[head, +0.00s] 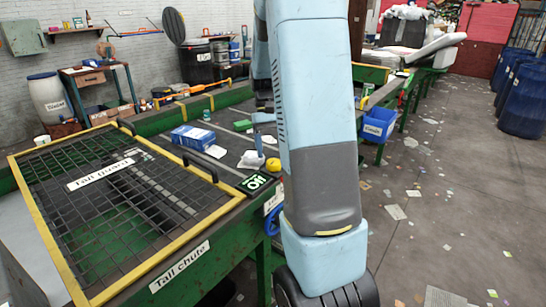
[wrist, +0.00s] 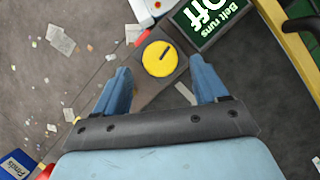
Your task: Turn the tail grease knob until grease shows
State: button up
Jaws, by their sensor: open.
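A round yellow knob (wrist: 160,58) with a short dark bar on its face sits on a grey plate beside the belt sign in the wrist view. It also shows small in the head view (head: 273,164), partly beside my arm. My gripper (wrist: 162,84) is open and empty, its two blue fingers apart on either side of the knob's near side in the picture. The knob lies beyond the fingertips, and no contact shows. In the head view my gripper (head: 263,118) is small behind my arm. I cannot make out any grease.
A green sign reading "Belt runs Off" (wrist: 207,18) stands right beside the knob. The yellow-framed tail guard (head: 100,185) covers the left of the belt. A blue box (head: 193,136) lies on the belt. A blue bin (head: 378,125) hangs at the right. Litter covers the floor.

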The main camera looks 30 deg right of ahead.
jog(key=v, duration=1)
jog(key=shift+w+r, duration=0.1)
jog(key=shift+r, duration=0.05)
jog(key=s+a+r+n+t, duration=0.1)
jog(key=s+a+r+t, duration=0.1)
jog(key=s+a+t, duration=0.3)
jog(key=s+a+r+n+t+h, duration=0.1)
jog(key=s+a+t, duration=0.4)
jog(key=s+a, duration=0.7)
jog(key=s+r+n, duration=0.1)
jog(key=s, duration=0.5)
jog(key=shift+a+r, duration=0.35)
jog(key=shift+r, duration=0.05)
jog(key=shift+c, duration=0.3)
